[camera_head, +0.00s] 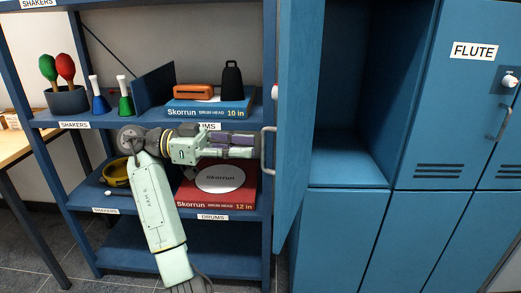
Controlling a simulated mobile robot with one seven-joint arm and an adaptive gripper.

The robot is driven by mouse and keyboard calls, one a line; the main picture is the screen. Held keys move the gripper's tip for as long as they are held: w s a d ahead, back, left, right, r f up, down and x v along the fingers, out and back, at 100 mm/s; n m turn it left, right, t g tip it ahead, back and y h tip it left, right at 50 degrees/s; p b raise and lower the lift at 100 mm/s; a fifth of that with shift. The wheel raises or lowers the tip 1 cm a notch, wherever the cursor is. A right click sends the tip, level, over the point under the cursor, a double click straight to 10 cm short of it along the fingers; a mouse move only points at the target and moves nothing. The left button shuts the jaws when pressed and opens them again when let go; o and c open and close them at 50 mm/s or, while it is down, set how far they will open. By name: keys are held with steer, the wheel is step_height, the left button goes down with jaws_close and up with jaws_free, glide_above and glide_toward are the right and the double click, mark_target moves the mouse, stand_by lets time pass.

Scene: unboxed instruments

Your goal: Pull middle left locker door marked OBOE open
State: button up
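A blue locker door (297,120) stands swung wide open, seen nearly edge-on, with a metal handle (268,150) on its left-facing side. No OBOE label is visible; the door's front is turned away from view. The open locker compartment (352,160) to its right looks empty. My gripper (254,146) reaches in from the left, pointing right, with its dark fingers just left of the handle. I cannot tell whether the fingers touch the handle or are apart.
Blue shelves behind my arm hold a blue drum head box (222,108), a red drum head box (215,198), shakers and bells. A shut locker door marked FLUTE (473,50) is at the right. A wooden table (14,147) stands at the far left.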

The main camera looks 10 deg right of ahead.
steer(key=v, duration=0.6)
steer(key=shift+a, duration=0.35)
steer(key=shift+w, duration=0.1)
